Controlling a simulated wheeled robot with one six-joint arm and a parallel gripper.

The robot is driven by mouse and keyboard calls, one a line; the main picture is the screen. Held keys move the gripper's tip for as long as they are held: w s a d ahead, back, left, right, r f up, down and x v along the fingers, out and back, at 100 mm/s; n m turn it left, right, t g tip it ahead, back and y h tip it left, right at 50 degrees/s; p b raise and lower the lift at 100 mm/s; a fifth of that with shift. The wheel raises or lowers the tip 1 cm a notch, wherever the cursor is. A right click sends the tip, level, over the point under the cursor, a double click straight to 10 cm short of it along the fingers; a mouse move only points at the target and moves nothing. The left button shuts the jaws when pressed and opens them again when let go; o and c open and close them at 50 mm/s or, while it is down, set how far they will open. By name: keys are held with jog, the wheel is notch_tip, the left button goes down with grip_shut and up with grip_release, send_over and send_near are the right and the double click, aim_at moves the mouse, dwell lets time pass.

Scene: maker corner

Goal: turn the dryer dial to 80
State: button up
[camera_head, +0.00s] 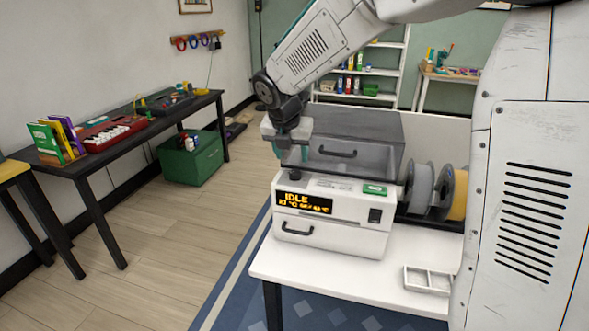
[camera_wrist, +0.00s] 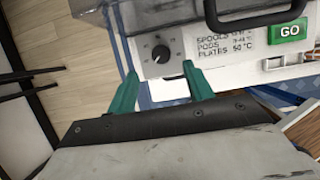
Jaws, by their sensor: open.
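The dryer (camera_head: 335,240) is a white box on the white table, with a grey upper part, and its amber display (camera_head: 304,203) reads IDLE above smaller text. The dial is a small black knob on the white panel; it shows in the wrist view (camera_wrist: 160,53), with a light pointer mark and tiny scale numbers that I cannot read. My gripper (camera_head: 290,155) is above the panel's left end in the head view. In the wrist view my gripper (camera_wrist: 159,73) has its green fingers apart, one toward each side of the dial, with no clear contact.
A green GO button (camera_wrist: 287,31) and a printed temperature list are right of the dial. A dark handle (camera_wrist: 255,15) is close by. Filament spools (camera_head: 420,190) stand right of the dryer, and a small white tray (camera_head: 428,280) lies on the table (camera_head: 340,285).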

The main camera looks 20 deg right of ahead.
aim_at(295, 172)
jog(key=x, duration=0.6)
jog(key=shift+d+f, duration=0.1)
jog(key=shift+f, duration=0.3)
jog(key=c, duration=1)
